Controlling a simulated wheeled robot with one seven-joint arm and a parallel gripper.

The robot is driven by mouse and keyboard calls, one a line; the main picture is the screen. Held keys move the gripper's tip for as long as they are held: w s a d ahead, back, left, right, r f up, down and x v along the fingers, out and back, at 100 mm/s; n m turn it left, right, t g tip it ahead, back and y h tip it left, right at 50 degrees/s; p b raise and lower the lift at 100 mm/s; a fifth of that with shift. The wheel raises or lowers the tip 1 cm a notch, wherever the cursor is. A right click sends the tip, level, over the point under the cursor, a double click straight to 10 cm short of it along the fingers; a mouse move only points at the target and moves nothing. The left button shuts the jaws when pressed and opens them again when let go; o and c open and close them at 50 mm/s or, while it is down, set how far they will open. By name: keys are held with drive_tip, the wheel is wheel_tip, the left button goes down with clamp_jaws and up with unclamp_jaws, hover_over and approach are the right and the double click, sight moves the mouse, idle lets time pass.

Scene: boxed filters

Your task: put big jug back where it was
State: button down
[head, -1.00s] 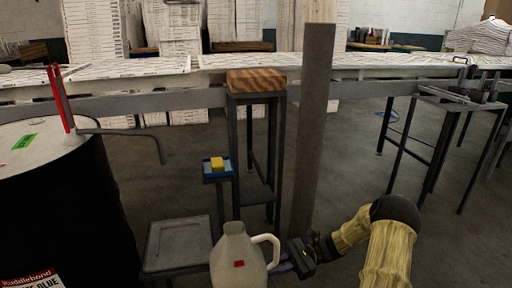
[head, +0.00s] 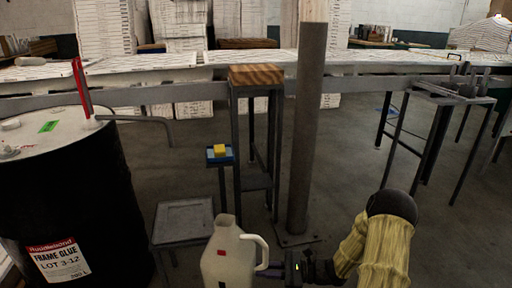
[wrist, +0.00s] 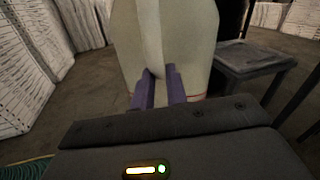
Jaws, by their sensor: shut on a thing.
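The big jug (head: 226,256) is a cream-white plastic jug with a side handle and a small red mark. It stands out at the bottom middle of the head view, upright, its lower part cut off by the frame. My gripper (head: 272,270) reaches it from the right and is shut on the jug's handle. In the wrist view the purple fingers (wrist: 158,88) close around the handle, and the jug body (wrist: 190,40) fills the space beyond them. What is under the jug is hidden.
A low grey stool (head: 184,222) stands behind and left of the jug. A black drum (head: 70,190) is at left. A small blue tray (head: 212,158) holds a yellow block (head: 220,150). A wood-topped stand (head: 256,76) and a grey column (head: 307,130) rise behind.

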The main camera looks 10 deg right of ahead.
sight(253, 278)
drive_tip(key=m+t, duration=0.1)
drive_tip(key=f+t+h, duration=0.1)
drive_tip(key=a+f+m+t, duration=0.1)
drive_tip(key=shift+s+f+m+t+h+p, duration=0.1)
drive_tip(key=shift+s+m+t+h+p, duration=0.2)
drive_tip(key=shift+s+t, duration=0.1)
drive_tip(key=shift+s+f+m+t+h, duration=0.15)
drive_tip(key=shift+f+m+t+h, duration=0.3)
drive_tip(key=shift+f+t, duration=0.3)
drive_tip(key=shift+a, duration=0.1)
